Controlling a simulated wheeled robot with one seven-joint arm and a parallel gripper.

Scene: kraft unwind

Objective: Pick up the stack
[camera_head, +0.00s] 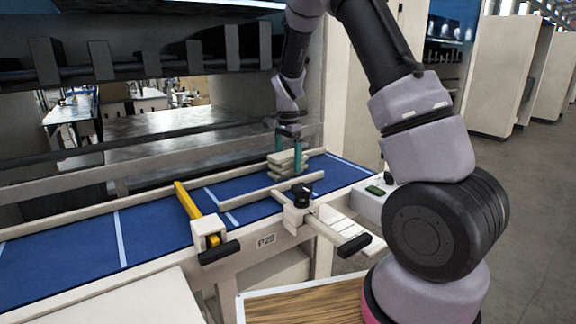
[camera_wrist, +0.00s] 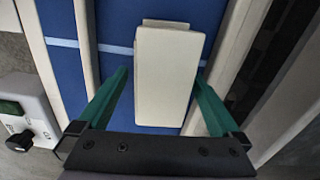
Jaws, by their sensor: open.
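The stack (camera_head: 286,165) is several flat cream slabs piled on the blue conveyor belt, between cream guide rails. In the wrist view its top slab (camera_wrist: 166,75) shows as a cream rectangle, with the edge of another slab just past its far end. My gripper (camera_head: 289,142) is over the stack and points down, with its teal fingers apart. In the wrist view the open fingers (camera_wrist: 162,100) stand on either side of the slab, with blue belt showing between the left finger and the stack. The lower slabs are partly hidden.
The blue belt (camera_head: 85,252) runs across with white cross lines. A yellow bar (camera_head: 188,200) crosses it left of the stack. A front rail (camera_head: 256,191) and a black knob (camera_head: 301,190) sit close to the stack. A control box (camera_head: 372,200) is at right.

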